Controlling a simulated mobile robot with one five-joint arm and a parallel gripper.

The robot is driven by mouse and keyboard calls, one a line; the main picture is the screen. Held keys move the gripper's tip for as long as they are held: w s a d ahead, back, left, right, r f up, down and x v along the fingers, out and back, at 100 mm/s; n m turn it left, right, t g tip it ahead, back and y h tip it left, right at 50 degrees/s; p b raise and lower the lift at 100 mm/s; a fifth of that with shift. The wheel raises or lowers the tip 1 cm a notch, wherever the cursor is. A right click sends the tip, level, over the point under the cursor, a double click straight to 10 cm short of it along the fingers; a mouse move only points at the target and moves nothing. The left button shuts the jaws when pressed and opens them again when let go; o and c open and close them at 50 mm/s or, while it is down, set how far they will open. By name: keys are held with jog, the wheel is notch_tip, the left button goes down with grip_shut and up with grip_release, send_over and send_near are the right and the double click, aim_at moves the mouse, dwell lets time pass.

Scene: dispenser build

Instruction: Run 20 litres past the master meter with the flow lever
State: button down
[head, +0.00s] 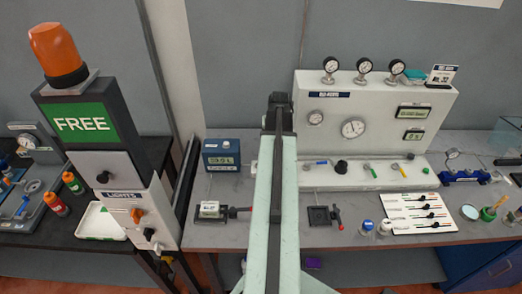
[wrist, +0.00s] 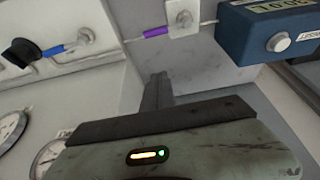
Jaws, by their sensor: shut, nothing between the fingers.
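The blue meter box (head: 221,155) stands at the back of the bench, left of my arm. Its display looks like about 20.0 L, but the digits are small. In the wrist view the box (wrist: 262,35) is at the upper right, upside down. A purple lever handle (wrist: 158,32) lies along a thin pipe beside a white plate near the box; my arm seems to hide it in the head view. My gripper (wrist: 157,88) is shut and empty, apart from the purple handle. Which lever is the flow lever is not labelled legibly.
A blue-handled lever (wrist: 53,51) and black knob (wrist: 20,52) are at the wrist view's left. The white gauge panel (head: 375,125) rises behind my arm. A small box on a black vice (head: 210,210) and a black fixture (head: 320,215) flank my arm in front.

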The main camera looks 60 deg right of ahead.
notch_tip(320, 180, down, 10)
jog(key=b, duration=1)
jog(key=shift+a, duration=0.15)
jog(key=shift+s+a, duration=0.15)
